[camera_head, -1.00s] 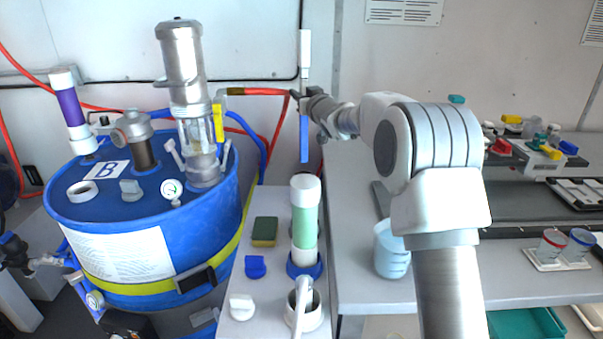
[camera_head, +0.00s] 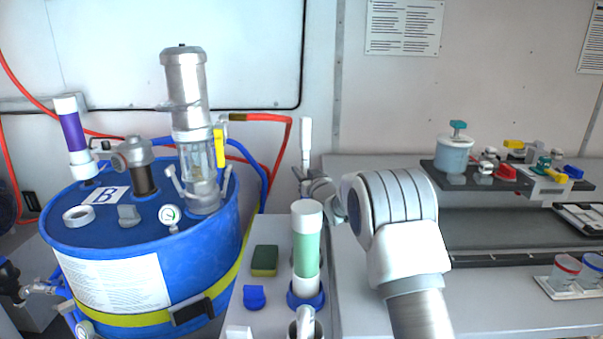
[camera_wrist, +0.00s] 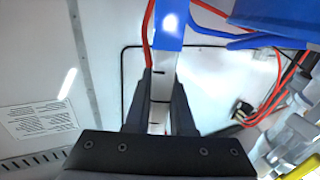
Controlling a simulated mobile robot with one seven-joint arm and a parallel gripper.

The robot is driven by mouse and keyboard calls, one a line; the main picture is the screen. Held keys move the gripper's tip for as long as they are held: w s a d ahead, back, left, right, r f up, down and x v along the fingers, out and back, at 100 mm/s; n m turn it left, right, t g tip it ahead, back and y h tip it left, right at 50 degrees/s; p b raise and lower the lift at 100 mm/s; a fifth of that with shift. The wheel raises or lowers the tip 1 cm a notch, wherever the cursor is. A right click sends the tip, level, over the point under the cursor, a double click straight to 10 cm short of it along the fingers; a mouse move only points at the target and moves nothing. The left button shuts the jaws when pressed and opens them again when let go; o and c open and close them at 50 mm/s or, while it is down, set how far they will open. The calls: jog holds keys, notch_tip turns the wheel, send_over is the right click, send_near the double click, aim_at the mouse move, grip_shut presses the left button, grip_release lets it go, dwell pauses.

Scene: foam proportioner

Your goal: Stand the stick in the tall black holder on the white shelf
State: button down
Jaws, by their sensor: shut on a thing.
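The stick (camera_head: 306,137) has a white upper end, upright in the head view above my gripper (camera_head: 308,182). Its lower part is hidden behind a white-and-green tube (camera_head: 307,258). In the wrist view my gripper's black fingers (camera_wrist: 161,88) are shut on the stick, on a pale section with dark marks (camera_wrist: 159,92). A blue section of the stick (camera_wrist: 170,28) extends past the fingertips. The white shelf (camera_head: 262,222) is left of the worktop. I cannot make out the tall black holder; the tube and my arm cover part of that area.
A blue drum (camera_head: 125,245) with a metal cylinder (camera_head: 186,82) and other fittings stands left. A green sponge (camera_head: 264,261) and a blue cap (camera_head: 254,297) lie on the shelf. The grey worktop (camera_head: 485,292) on the right holds a lidded beaker (camera_head: 455,156) and cups.

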jog(key=shift+f, duration=0.1)
jog(key=c, duration=0.8)
grip_release()
jog(key=shift+o, duration=0.2)
